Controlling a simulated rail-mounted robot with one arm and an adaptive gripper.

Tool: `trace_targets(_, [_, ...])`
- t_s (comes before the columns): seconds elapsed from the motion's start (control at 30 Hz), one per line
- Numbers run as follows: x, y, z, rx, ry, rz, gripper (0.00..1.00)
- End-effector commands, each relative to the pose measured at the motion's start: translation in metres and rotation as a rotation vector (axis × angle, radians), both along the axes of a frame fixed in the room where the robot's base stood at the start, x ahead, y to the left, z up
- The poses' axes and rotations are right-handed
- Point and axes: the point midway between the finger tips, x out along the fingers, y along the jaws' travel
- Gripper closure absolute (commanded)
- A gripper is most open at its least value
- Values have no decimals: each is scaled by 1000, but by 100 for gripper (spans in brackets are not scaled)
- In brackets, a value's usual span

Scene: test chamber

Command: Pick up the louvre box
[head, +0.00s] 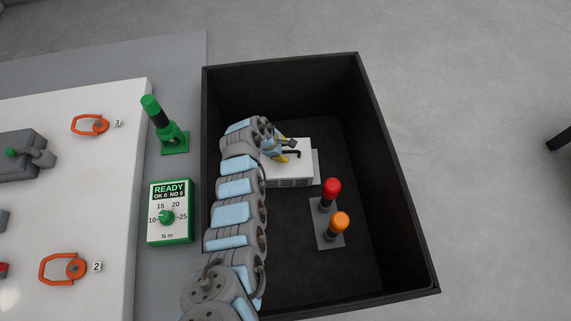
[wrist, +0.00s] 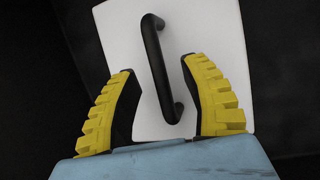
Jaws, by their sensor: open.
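The louvre box (head: 307,171) is a white box with slats on its near side and a dark handle on top. It sits in the black crate (head: 402,221). In the wrist view the white top of the louvre box (wrist: 218,32) fills the middle, with its black bar handle (wrist: 158,66) running lengthwise. My gripper (wrist: 162,75) has yellow ribbed fingers, spread apart on either side of the handle. No contact with the handle shows. In the head view my arm hides the left part of the box, and my gripper (head: 281,150) is over it.
Inside the crate, a grey plate (head: 323,238) carries a red knob (head: 332,187) and an orange knob (head: 341,221) near the box. Left of the crate stand a green tool holder (head: 174,138) and a green READY dial unit (head: 170,212). The crate's near floor is clear.

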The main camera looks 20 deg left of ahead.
Motion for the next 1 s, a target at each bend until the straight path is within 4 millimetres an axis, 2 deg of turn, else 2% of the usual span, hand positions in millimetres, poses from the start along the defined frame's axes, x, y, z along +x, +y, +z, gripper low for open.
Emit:
trace_targets(0.1, [2, -2, -8, 0, 0, 0, 55])
trace_targets(0.37, [3, -2, -7, 0, -1, 1, 55])
trace_targets(0.53, [3, -2, -7, 0, -1, 0, 100])
trace_targets(1.0, [3, -2, -6, 0, -2, 1, 100])
